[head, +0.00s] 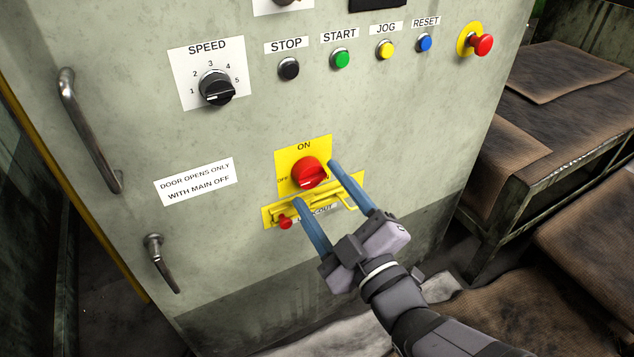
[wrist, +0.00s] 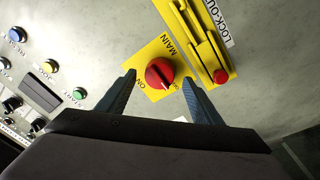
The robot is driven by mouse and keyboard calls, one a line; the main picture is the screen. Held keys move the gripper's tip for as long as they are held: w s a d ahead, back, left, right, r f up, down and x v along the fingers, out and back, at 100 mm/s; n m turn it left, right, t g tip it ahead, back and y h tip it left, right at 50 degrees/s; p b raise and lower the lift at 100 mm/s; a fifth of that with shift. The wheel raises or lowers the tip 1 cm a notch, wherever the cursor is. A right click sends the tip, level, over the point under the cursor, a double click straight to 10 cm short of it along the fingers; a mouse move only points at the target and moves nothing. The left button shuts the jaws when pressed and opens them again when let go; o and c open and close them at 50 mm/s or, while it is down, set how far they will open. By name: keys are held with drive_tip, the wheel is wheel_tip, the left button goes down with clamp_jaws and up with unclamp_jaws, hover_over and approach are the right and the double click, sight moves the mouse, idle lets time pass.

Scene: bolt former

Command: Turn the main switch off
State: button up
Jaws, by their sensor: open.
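The main switch (head: 308,172) is a red rotary knob on a yellow plate (head: 287,149) marked ON above and OFF at its left. It also shows in the wrist view (wrist: 160,74), where a small pale mark on the knob is visible. In the head view, my gripper (head: 314,181) reaches in from the lower right, its two blue fingers apart and empty. One fingertip is at the knob's upper right, the other at its lower left. In the wrist view the fingers (wrist: 158,80) flank the knob with gaps. I cannot tell how near they are in depth.
A yellow lock-out slide (head: 340,197) with a small red knob (head: 285,222) sits just below the switch. A speed dial (head: 216,88) and several push buttons are above. Two metal handles (head: 161,262) (head: 88,128) stand out on the left. Cloth-covered benches (head: 555,85) are at the right.

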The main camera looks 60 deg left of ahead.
drive_tip(key=d, duration=0.5)
drive_tip(key=shift+f+p, duration=0.2)
drive_tip(key=shift+p, duration=0.15)
